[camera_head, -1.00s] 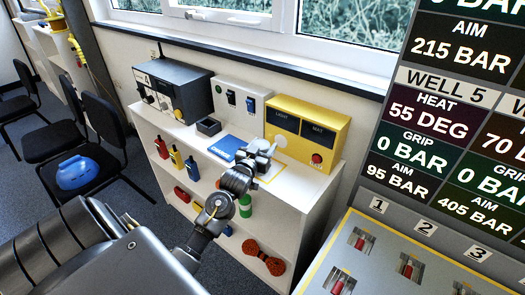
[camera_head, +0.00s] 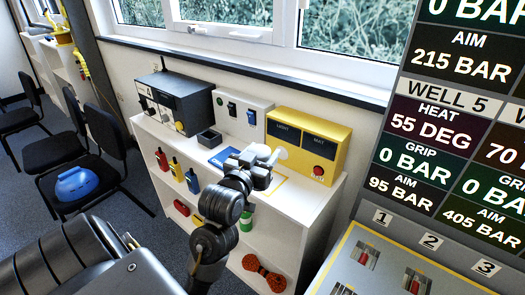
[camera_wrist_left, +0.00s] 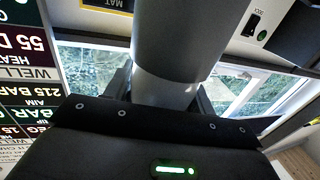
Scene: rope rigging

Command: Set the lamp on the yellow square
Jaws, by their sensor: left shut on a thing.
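My left gripper (camera_head: 258,170) is over the top of the white shelf unit, in front of the yellow box. It is shut on the lamp (camera_head: 264,152), a pale piece that sticks out past the fingers. In the left wrist view the lamp (camera_wrist_left: 178,45) is a large grey cylinder between the dark fingers. The yellow square (camera_head: 283,181) is a thin yellow outline on the shelf top; my gripper hides part of it. I cannot tell whether the lamp touches the shelf. My right gripper is not in view.
The yellow box (camera_head: 308,145) with a red button stands close behind the gripper. A white switch box (camera_head: 242,115), a dark control box (camera_head: 175,103), a small black tray (camera_head: 209,138) and a blue booklet (camera_head: 222,157) are to the left. A large panel (camera_head: 440,130) is at the right.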

